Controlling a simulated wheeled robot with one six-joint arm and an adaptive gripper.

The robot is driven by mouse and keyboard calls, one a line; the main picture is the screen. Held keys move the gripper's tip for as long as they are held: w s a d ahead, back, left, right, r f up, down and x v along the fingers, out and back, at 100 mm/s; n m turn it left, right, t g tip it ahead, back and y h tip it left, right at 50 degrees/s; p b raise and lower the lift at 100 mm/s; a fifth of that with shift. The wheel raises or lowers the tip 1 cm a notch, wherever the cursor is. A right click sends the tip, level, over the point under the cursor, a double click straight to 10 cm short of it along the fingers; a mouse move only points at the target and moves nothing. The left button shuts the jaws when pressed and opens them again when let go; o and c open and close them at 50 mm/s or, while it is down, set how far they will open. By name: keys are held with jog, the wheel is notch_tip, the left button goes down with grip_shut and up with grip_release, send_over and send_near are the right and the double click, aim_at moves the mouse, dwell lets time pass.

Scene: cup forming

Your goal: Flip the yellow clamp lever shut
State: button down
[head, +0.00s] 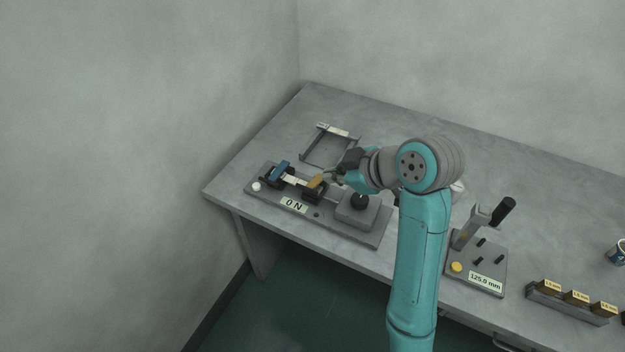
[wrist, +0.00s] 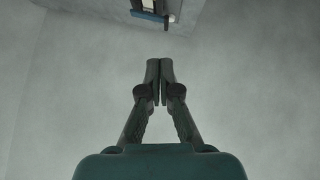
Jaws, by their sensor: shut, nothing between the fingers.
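The yellow clamp lever (head: 316,181) sits on the right-hand clamp (head: 313,192) of a grey test fixture (head: 350,229) with a "0 N" display (head: 294,205). It looks slightly tilted; its exact position is hard to tell at this size. A blue lever (head: 280,168) sits on the left-hand clamp, and a pale strip (head: 295,182) spans between the clamps. My gripper (head: 329,175) is close beside the yellow lever, to its upper right; contact cannot be told. In the wrist view its fingers (wrist: 160,82) are together and empty, and the yellow lever does not show.
A black knob (head: 360,202) stands on a grey block right of the clamps. A grey frame (head: 325,147) lies behind. A gauge with a black handle (head: 503,211) reads 125.0 mm. Yellow-topped blocks (head: 577,297) and a cup (head: 617,252) are at the right.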

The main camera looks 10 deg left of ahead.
send_over(303, 186)
jog(key=s+d, duration=0.2)
jog(key=s, duration=0.1)
notch_tip(303, 186, down, 6)
jog(key=f, duration=0.1)
jog(key=w+f, duration=0.1)
jog(key=f, duration=0.1)
jog(key=shift+f, duration=0.2)
jog(key=shift+w+d+f, duration=0.1)
jog(key=shift+w+f, duration=0.05)
jog(key=shift+f, duration=0.45)
jog(key=shift+s+a+f+n+t, duration=0.15)
jog(key=shift+s+f+n+t, duration=0.2)
jog(key=shift+f, duration=0.2)
jog(key=shift+s+a+f+n+t, duration=0.15)
jog(key=shift+s+f+t, duration=0.1)
jog(key=shift+f+t, duration=0.25)
jog(key=shift+s+f, duration=0.2)
jog(key=shift+f, duration=0.45)
